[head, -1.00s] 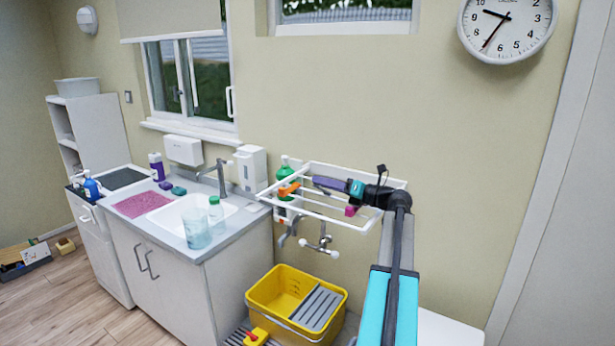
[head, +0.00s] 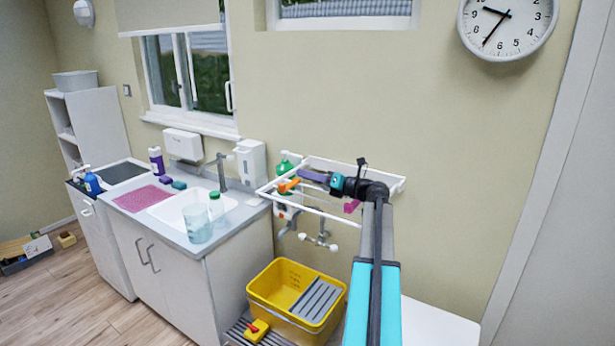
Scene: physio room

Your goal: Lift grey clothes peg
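A wall-mounted white drying rack (head: 322,212) hangs right of the sink. My gripper (head: 304,176), at the end of the arm with a purple section and a teal band, reaches leftward over the rack. Its fingers are too small to make out, so I cannot tell whether it is open or shut. An orange item (head: 289,186) sits at the rack's left part, close to the gripper's tip in the picture; I cannot tell if they touch. A pink item (head: 351,206) is on the rack below my wrist. I cannot make out a grey clothes peg; it may be hidden or too small.
A green bottle (head: 286,167) stands behind the rack's left end. Wall taps (head: 319,241) are below the rack. A yellow bucket (head: 270,290) stands beneath. The sink counter (head: 190,250) at left holds a clear jug (head: 198,226) and bottles.

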